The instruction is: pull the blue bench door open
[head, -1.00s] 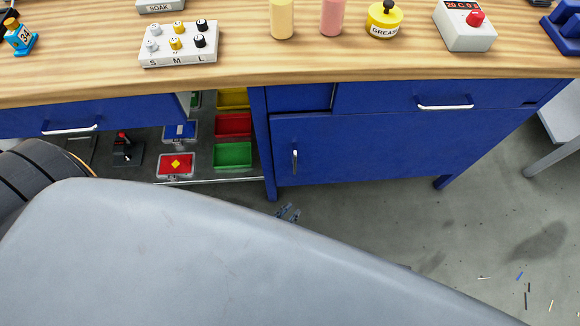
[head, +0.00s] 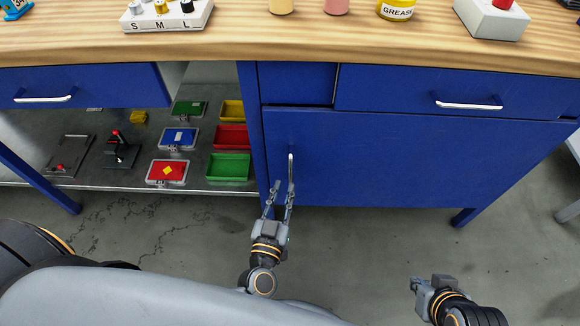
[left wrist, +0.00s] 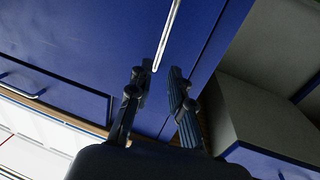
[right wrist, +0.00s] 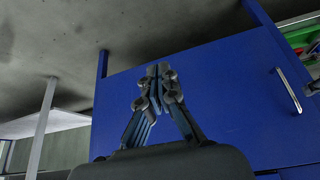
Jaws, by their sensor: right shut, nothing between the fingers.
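The blue bench door (head: 375,160) is flush in the bench front and looks shut. Its upright silver handle (head: 291,168) is near the door's left edge; it also shows in the left wrist view (left wrist: 166,38). My left gripper (head: 280,192) is open just below the handle. In the left wrist view the handle's end lies close to the gap between the two fingertips (left wrist: 156,76); I cannot tell whether they touch it. My right gripper (head: 420,284) is shut and empty, low in front of the door's right part. The right wrist view shows its fingertips together (right wrist: 158,72).
A drawer with a silver handle (head: 468,105) is above the door, another drawer (head: 80,86) at left. An open shelf (head: 120,180) left of the door holds several trays and bins, among them a green bin (head: 228,168). The floor (head: 370,240) before the door is clear.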

